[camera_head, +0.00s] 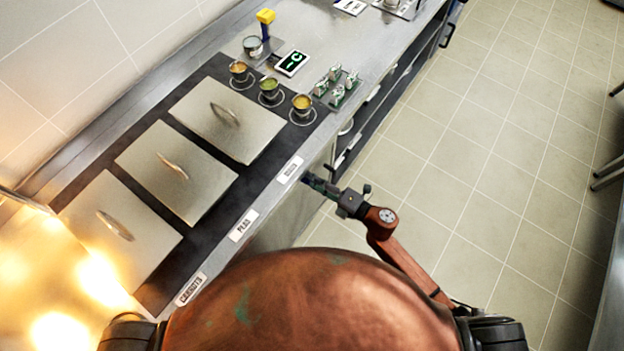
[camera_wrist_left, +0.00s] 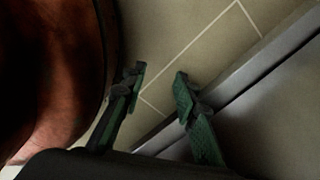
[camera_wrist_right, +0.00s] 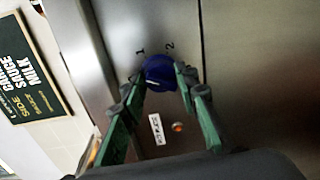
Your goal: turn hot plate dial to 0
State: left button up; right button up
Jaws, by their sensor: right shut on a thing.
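The hot plate dial (camera_wrist_right: 159,71) is a blue round knob on a steel front panel in the right wrist view. The marks 1 and 2 show beside it, and a small label and an orange light are below it. My right gripper (camera_wrist_right: 160,82) has its green fingers on both sides of the dial, shut on it. In the head view my right gripper (camera_head: 308,181) is at the counter's front edge; the dial is hidden there. My left gripper (camera_wrist_left: 160,82) is open and empty, with floor and a metal edge beyond it. It is not visible in the head view.
Three lidded steel pans (camera_head: 178,172) sit in the dark counter top, with labels along the front edge. Small cups (camera_head: 270,90), a scale-like display (camera_head: 292,63) and a green rack (camera_head: 337,88) stand farther back. Tiled floor (camera_head: 450,150) on the right is clear.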

pick_arm(q)
jog(key=shift+s+f+b, duration=0.3)
jog(key=shift+f+b, duration=0.3)
jog(key=shift+f, duration=0.05)
jog(key=shift+s+f+b, duration=0.25)
jog(key=shift+f+b, duration=0.35)
pick_arm(e)
jog(key=n, duration=0.5)
jog(key=shift+r+t, duration=0.1)
jog(key=shift+t, duration=0.2)
jog(key=o, duration=1.1)
jog(key=shift+o, duration=0.2)
jog(key=v, duration=1.2)
jog(key=shift+r+n, duration=0.2)
jog(key=shift+n, duration=0.1)
